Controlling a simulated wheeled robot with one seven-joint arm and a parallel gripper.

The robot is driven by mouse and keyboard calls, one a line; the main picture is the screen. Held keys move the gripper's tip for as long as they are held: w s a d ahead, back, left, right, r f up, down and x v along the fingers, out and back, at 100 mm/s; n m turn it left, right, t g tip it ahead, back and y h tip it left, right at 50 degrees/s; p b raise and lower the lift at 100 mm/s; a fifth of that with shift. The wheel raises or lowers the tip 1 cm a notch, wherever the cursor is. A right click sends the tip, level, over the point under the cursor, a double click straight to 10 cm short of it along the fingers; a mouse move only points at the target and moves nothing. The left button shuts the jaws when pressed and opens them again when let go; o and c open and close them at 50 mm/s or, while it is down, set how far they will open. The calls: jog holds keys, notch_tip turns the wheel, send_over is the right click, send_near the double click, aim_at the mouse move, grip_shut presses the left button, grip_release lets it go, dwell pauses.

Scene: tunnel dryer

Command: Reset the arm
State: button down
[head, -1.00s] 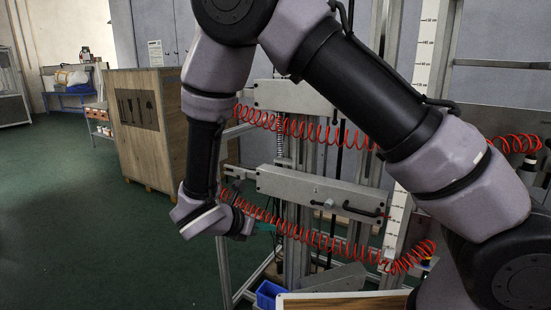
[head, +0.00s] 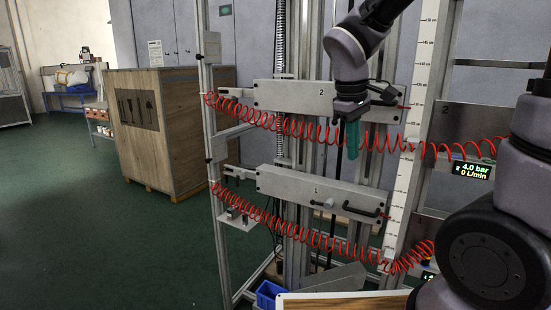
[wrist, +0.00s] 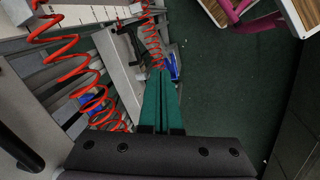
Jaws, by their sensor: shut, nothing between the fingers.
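A lower block marked 1 (head: 318,188) has its own red hose (head: 290,226). A white scale (head: 410,160) stands upright right of my gripper. A blue bin (head: 268,294) sits below. A wooden crate (head: 160,130) stands left; green floor (head: 80,230) there is clear.

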jog(key=s+d+r+m+t+y, duration=0.3)
jog(key=s+d+r+m+t, duration=0.2)
jog(key=r+m, duration=0.6)
jog(key=shift+s+d+r+m+t+y, duration=0.3)
jog(key=shift+s+d+m+y, duration=0.15)
jog(key=shift+s+d, duration=0.6)
